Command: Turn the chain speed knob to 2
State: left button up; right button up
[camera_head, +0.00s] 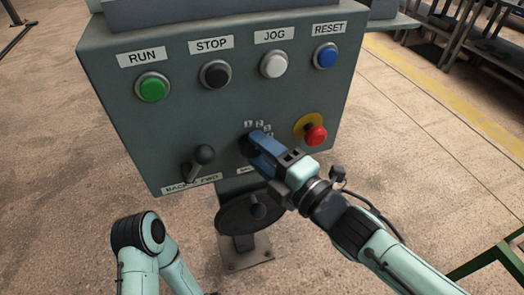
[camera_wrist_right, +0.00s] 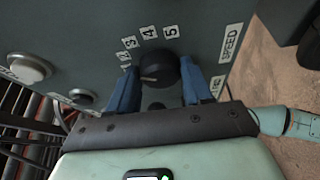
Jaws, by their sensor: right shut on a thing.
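The chain speed knob (camera_wrist_right: 168,72) is a dark round knob on the grey control panel (camera_head: 225,100). It carries a pale pointer line, which in the wrist view points left and slightly down. Number labels (camera_wrist_right: 148,32) up to 5 curve around it; the lowest ones are partly covered by a finger. My right gripper (camera_head: 257,145) is shut on the knob, with one blue finger on each side of it. In the head view the gripper hides most of the knob and part of the labels. My left gripper is out of view; only part of its arm shows.
Above are the green RUN (camera_head: 152,87), black STOP (camera_head: 215,74), white JOG (camera_head: 273,64) and blue RESET (camera_head: 325,55) buttons. A red emergency button (camera_head: 316,135) sits right of my gripper. A black lever (camera_head: 203,157) sits to its left. A handwheel (camera_head: 240,217) is below.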

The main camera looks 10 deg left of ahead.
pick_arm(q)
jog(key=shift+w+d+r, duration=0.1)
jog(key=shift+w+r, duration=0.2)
pick_arm(e)
jog(key=shift+r+n, duration=0.2)
jog(key=shift+n, duration=0.1)
jog(key=o, duration=1)
jog(key=shift+f, duration=0.1)
jog(key=shift+o, duration=0.2)
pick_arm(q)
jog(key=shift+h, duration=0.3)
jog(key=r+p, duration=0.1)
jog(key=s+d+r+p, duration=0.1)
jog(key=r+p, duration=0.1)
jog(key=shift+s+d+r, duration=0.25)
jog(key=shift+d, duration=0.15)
pick_arm(e)
jog(key=v, duration=1.3)
jog(key=shift+d, duration=0.15)
